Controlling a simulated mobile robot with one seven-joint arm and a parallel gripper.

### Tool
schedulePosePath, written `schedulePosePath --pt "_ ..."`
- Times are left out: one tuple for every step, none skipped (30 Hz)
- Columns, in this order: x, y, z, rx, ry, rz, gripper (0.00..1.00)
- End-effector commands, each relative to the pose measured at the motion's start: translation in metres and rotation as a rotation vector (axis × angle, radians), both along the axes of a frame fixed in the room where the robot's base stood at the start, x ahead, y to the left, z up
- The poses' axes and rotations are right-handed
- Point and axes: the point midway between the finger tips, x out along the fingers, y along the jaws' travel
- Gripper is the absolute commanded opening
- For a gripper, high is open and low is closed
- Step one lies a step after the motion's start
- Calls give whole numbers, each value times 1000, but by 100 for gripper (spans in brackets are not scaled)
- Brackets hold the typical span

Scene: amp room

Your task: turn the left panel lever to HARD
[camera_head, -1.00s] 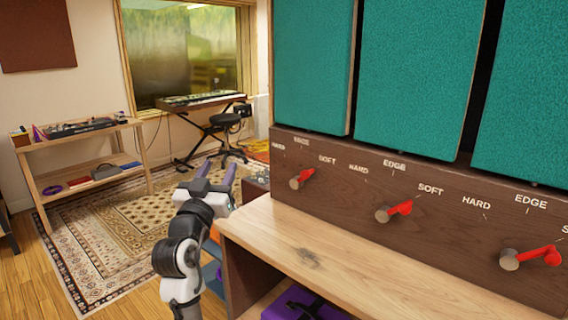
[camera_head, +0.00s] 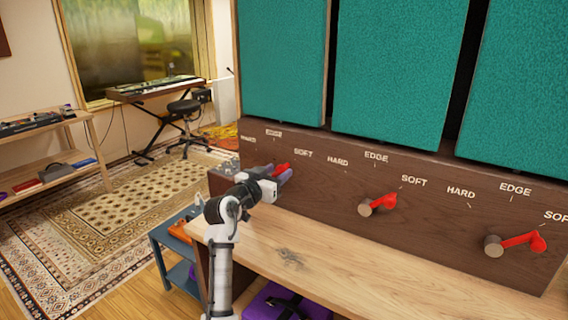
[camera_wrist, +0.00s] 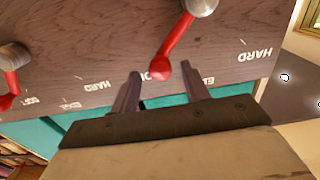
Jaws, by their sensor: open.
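The left panel lever (camera_head: 281,169) is red, on the dark wooden panel below the teal cloth; my gripper partly hides it. In the wrist view, turned upside down, its red arm (camera_wrist: 176,48) runs from a grey hub (camera_wrist: 200,6) to a tip over the SOFT label. The HARD label (camera_wrist: 256,55) is on the other side of EDGE (camera_wrist: 208,80). My gripper (camera_head: 284,176) is open at this lever. In the wrist view its fingertips (camera_wrist: 160,70) lie either side of the lever's tip; I cannot tell whether they touch it.
The middle lever (camera_head: 378,204) and right lever (camera_head: 516,243) stick out farther right along the panel. A wooden ledge (camera_head: 350,270) runs below the panel. A blue shelf cart (camera_head: 178,262) stands left of my arm. Rug and floor are open at the left.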

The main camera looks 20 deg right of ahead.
Motion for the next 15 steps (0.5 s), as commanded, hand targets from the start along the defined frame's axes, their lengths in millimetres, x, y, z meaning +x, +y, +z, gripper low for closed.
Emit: schedulePosePath --pt "6 -8 2 2 1 -1 46" --pt "9 -13 3 1 -1 -1 46" --pt "13 -18 2 2 1 -1 46" --pt "16 -21 2 1 1 -1 46" --pt "19 -23 2 0 0 0 46" --pt "21 -27 2 0 0 0 46" --pt "23 -29 1 1 1 0 46" --pt "25 -31 1 0 0 0 46" --pt "26 -33 1 0 0 0 46" --pt "27 -35 1 1 -1 0 46" --pt "28 -36 0 1 -1 0 46" --pt "28 -36 0 1 -1 1 46" --pt "29 -37 0 1 -1 1 46" --pt "29 -37 0 1 -1 1 46" --pt "29 -37 0 1 -1 1 46"
